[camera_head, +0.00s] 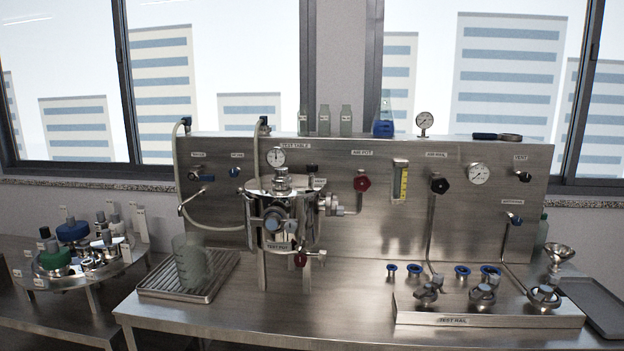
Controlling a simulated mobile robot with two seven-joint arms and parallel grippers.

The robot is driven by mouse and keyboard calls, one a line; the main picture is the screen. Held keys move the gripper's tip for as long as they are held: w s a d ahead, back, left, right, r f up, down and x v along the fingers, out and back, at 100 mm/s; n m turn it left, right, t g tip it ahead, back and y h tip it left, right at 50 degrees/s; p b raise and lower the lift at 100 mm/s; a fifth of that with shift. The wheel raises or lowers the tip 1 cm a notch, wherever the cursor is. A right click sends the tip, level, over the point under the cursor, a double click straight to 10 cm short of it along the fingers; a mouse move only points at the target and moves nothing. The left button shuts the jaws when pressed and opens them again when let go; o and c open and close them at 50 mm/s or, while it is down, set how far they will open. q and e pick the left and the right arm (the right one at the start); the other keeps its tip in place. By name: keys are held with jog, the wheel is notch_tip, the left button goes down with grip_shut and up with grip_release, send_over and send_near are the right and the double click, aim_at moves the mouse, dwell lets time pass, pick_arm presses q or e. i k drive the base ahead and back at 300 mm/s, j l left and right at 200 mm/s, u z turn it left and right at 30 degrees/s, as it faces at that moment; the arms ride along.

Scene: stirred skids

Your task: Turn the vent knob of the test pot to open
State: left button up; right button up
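The test pot (262,207) is a steel vessel on legs at the middle left of the steel bench, with a "TEST POT" label on its lower front. A round gauge (276,157) and steel fittings (282,181) stand on its lid. A small black knob (312,168) shows at the lid's back right, above a partly hidden label too small to read. I cannot tell for sure that it is the vent knob, or how it is turned. A red knob (300,259) hangs below the pot. Neither of my grippers shows.
A clear beaker (190,260) stands on a drip tray (222,278) left of the pot. A red air valve (362,183) is on the panel to its right. The "TEST RAIL" (490,319) fills the front right. The bench front before the pot is clear.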

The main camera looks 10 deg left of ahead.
aim_at(310, 168)
jog(key=i+l, duration=0.25)
jog(key=i+l+u, duration=0.1)
jog(key=l, duration=0.4)
jog(key=i+l, duration=0.55)
jog(key=l, duration=0.2)
jog(key=i+u, duration=0.05)
